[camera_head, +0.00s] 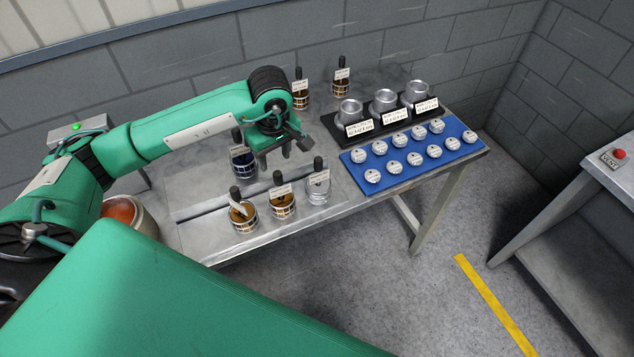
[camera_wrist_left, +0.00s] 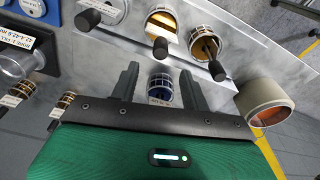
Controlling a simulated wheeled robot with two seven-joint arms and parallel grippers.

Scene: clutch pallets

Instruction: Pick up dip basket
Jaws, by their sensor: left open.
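Several small wire baskets with upright black handles and white tags stand on the metal table. A basket with dark blue contents (camera_head: 242,160) stands just left of my left gripper (camera_head: 276,152) in the head view. In the left wrist view this blue basket (camera_wrist_left: 160,90) shows between the two open fingers of my left gripper (camera_wrist_left: 160,88), beyond them; nothing is held. Two baskets with amber contents, one (camera_head: 243,216) and another (camera_head: 282,206), and a clear one (camera_head: 317,190) stand along the front edge. Two more baskets (camera_head: 300,98) (camera_head: 341,85) stand at the back.
A blue tray (camera_head: 398,185) of round silver pieces lies on the right, before a black rack (camera_head: 367,134) with three metal cups. A round container (camera_head: 148,222) with orange contents is at the table's left end. A grey wall (camera_head: 440,40) stands behind.

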